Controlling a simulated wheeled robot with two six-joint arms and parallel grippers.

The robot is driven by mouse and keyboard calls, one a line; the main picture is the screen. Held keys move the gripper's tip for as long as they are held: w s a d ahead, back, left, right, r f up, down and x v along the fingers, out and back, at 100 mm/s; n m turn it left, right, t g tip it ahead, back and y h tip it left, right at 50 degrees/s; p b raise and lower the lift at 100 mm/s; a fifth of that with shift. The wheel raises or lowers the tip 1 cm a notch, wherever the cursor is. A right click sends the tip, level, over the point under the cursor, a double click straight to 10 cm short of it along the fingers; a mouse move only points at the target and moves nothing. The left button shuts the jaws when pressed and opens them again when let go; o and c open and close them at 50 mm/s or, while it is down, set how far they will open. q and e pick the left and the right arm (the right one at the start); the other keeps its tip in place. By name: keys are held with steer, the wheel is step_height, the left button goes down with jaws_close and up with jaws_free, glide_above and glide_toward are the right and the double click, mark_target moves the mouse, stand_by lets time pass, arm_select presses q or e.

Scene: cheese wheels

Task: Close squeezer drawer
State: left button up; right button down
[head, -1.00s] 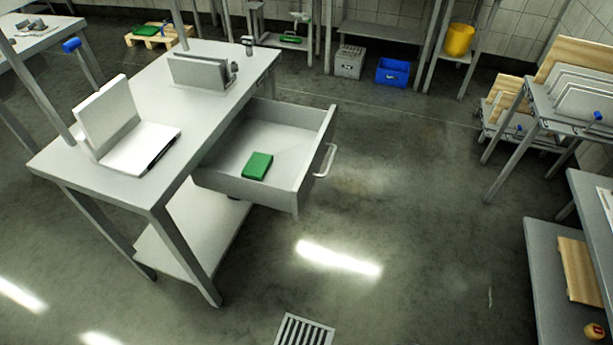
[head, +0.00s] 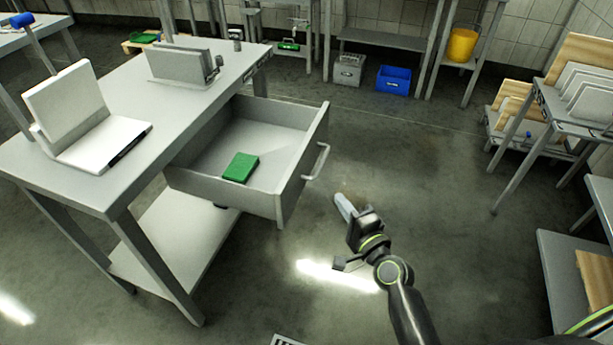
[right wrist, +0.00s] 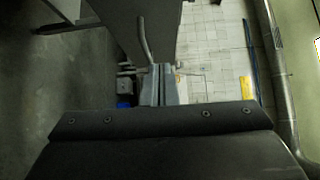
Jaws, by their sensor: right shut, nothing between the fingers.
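The squeezer drawer (head: 232,196) is pulled well out of the grey table (head: 109,190) in the head view. A green block (head: 240,167) lies inside it. Its bar handle (head: 319,163) is on the front panel, facing right. My right gripper (head: 341,203) is shut and empty, to the right of and apart from the drawer front, a little below the handle in the picture. In the right wrist view the shut fingers (right wrist: 162,85) point up the picture, near a curved bar that looks like the handle (right wrist: 146,40). My left gripper is in neither view.
A white laptop-like device (head: 90,125) and a grey slotted holder (head: 186,67) stand on the table. A blue crate (head: 393,79) and a yellow bucket (head: 462,45) are at the back. Racks (head: 545,110) stand on the right. The floor right of the drawer is open.

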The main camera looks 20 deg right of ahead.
glide_toward(303, 165)
steer(key=w+d, duration=0.2)
steer(key=w+a, duration=0.2)
steer(key=shift+w+a+r+p, duration=0.1)
steer(key=shift+w+a+p, duration=0.15)
steer(key=shift+w+p, duration=0.1)
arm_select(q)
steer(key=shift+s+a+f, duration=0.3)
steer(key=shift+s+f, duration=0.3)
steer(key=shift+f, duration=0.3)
arm_select(e)
steer(key=shift+w+a, duration=0.3)
steer(key=shift+a, duration=0.1)
